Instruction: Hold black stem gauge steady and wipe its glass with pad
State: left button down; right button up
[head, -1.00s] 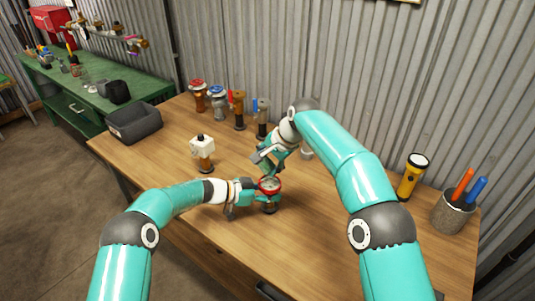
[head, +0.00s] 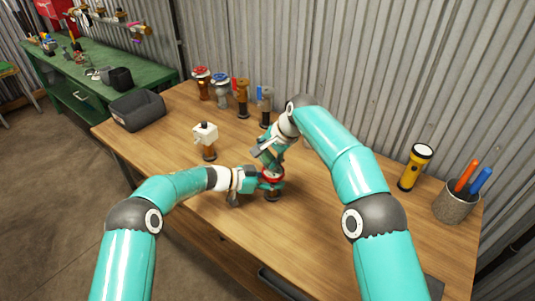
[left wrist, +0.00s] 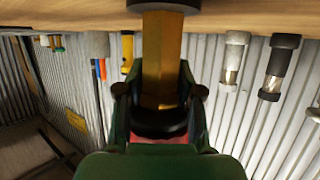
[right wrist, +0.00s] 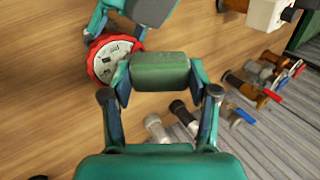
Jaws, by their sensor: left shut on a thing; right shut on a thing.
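The gauge (head: 272,175) stands upright near the table's front edge, with a red rim and pale dial. My left gripper (head: 258,183) is shut on it from the left. In the left wrist view, the fingers grip a brass body (left wrist: 160,55) with a black band (left wrist: 160,124). My right gripper (head: 270,160) is above the gauge, shut on a green pad (right wrist: 160,72). In the right wrist view, the dial (right wrist: 112,60) is left of the pad, which overlaps its rim in the picture. I cannot tell whether pad and glass touch.
A white-topped brass fitting (head: 206,140) stands left of the gauge. Several valves (head: 241,97) line the back edge, and a grey bin (head: 137,110) is at the far left. A yellow flashlight (head: 414,167) and a pen cup (head: 456,204) stand right. The table's right middle is clear.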

jog(key=shift+f, duration=0.4)
pick_arm(q)
jog(key=shift+a, duration=0.1)
pick_arm(e)
jog(key=shift+s+d+f, duration=0.15)
jog(key=shift+s+d, duration=0.85)
jog(key=shift+d, duration=0.05)
jog(key=shift+w+a, duration=0.9)
jog(key=shift+a, duration=0.1)
jog(key=shift+s+d+r, duration=0.25)
jog(key=shift+s+d, duration=0.55)
jog(key=shift+d, duration=0.1)
jog(key=shift+w+a+f, duration=0.15)
jog(key=shift+w+a, duration=0.7)
jog(key=shift+a, duration=0.05)
